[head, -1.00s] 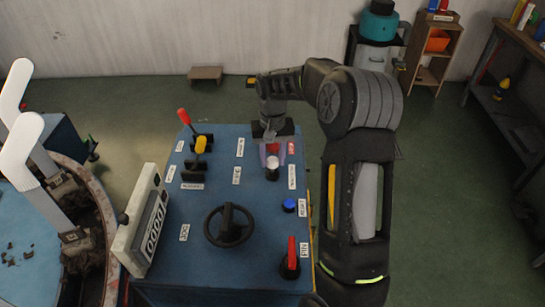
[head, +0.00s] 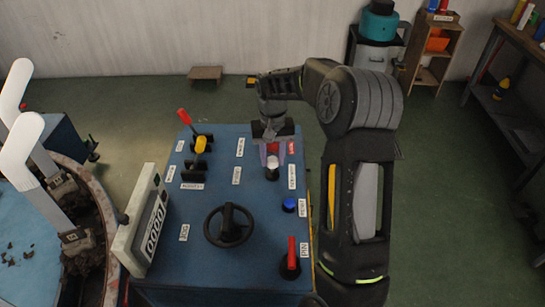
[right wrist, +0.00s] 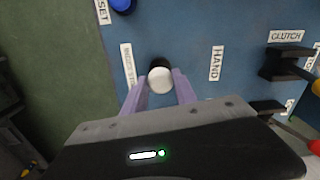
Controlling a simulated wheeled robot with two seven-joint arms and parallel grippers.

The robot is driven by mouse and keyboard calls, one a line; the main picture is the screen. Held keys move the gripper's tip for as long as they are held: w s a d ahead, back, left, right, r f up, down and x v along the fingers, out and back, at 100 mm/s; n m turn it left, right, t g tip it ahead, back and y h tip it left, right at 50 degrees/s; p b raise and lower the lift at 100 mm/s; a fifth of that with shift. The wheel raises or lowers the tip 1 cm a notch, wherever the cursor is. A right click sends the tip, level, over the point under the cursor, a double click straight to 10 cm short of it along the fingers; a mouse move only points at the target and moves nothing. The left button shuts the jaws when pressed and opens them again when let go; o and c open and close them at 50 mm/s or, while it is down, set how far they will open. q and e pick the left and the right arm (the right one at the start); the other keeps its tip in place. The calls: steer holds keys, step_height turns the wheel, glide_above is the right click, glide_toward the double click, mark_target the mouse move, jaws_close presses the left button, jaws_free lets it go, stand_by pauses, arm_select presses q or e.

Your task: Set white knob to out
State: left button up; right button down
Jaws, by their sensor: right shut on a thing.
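The white knob (head: 272,160) stands on the blue console (head: 200,268) near its far right part. It also shows in the right wrist view (right wrist: 160,81) as a round white cap on a dark base. My right gripper (head: 272,154) reaches it from the far side, and its two purple fingers lie on either side of the knob, shut on it. In the right wrist view the fingertips (right wrist: 160,88) flank the cap closely. My left gripper is not in view.
Around the knob are a blue button (head: 289,204), a red lever (head: 291,254), a black steering wheel (head: 228,226), a yellow-topped lever (head: 200,146) and a red-topped lever (head: 185,117). A grey display box (head: 146,222) stands at the console's left edge.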

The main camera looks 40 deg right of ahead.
mark_target(272, 159)
stand_by(0.3)
steer(key=shift+r+p, duration=0.8)
steer(key=shift+r, duration=0.8)
steer(key=shift+w+f, duration=0.1)
steer(key=c, duration=1.1)
jaws_free()
steer(key=shift+c, duration=0.2)
steer(key=shift+o, duration=0.9)
